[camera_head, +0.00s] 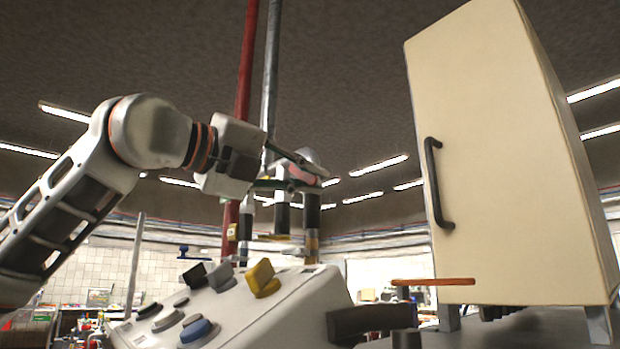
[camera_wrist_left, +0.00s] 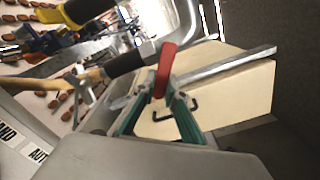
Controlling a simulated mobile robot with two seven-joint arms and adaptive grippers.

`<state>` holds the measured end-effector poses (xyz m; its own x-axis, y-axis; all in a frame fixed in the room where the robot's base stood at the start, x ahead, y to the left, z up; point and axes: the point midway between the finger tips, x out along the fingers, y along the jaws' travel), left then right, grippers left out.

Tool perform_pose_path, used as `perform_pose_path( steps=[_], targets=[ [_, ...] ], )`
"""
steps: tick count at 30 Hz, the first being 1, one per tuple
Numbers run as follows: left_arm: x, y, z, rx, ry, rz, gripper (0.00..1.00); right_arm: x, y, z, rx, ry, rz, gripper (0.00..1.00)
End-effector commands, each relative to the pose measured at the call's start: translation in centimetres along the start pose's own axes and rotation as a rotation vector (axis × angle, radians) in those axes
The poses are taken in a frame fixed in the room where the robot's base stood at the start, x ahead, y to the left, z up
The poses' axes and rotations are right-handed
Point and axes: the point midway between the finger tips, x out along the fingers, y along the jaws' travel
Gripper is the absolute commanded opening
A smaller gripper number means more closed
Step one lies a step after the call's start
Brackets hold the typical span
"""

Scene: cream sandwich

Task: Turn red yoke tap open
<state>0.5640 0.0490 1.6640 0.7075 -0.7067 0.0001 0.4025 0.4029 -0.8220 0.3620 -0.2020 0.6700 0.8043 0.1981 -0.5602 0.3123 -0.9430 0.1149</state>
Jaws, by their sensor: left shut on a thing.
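The red yoke tap shows in the left wrist view (camera_wrist_left: 165,66) as a red handle between the fingertips. In the head view a small part of its red handle (camera_head: 302,174) shows between the fingers, near the tops of the upright pipes. My left gripper (camera_head: 316,179) reaches in from the left and is shut on this handle. In the wrist view its green-sided fingers (camera_wrist_left: 161,90) close on the handle from both sides. The finger partly hides the tap in the head view. My right gripper is in neither view.
A cream cabinet (camera_head: 500,160) with a dark handle stands on the right. A tall red pipe (camera_head: 245,70) and a grey pipe (camera_head: 271,80) rise behind the gripper. A white control console (camera_head: 265,318) with several coloured switches is below. An orange bar (camera_head: 433,282) is before the cabinet.

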Motion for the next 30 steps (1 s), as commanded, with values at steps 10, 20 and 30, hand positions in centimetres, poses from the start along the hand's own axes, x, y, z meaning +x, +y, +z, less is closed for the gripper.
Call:
perform_pose_path(
  steps=[10,20,30],
  targets=[
    [0.04,0.14,-0.06,0.014,0.002,0.002,0.0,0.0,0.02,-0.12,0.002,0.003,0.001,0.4],
    [0.03,0.11,-0.05,0.013,0.001,0.001,0.29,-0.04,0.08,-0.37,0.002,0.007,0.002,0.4],
    [-0.92,0.03,0.04,0.014,0.0,-0.001,0.29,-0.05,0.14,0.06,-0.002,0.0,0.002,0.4]
  ],
)
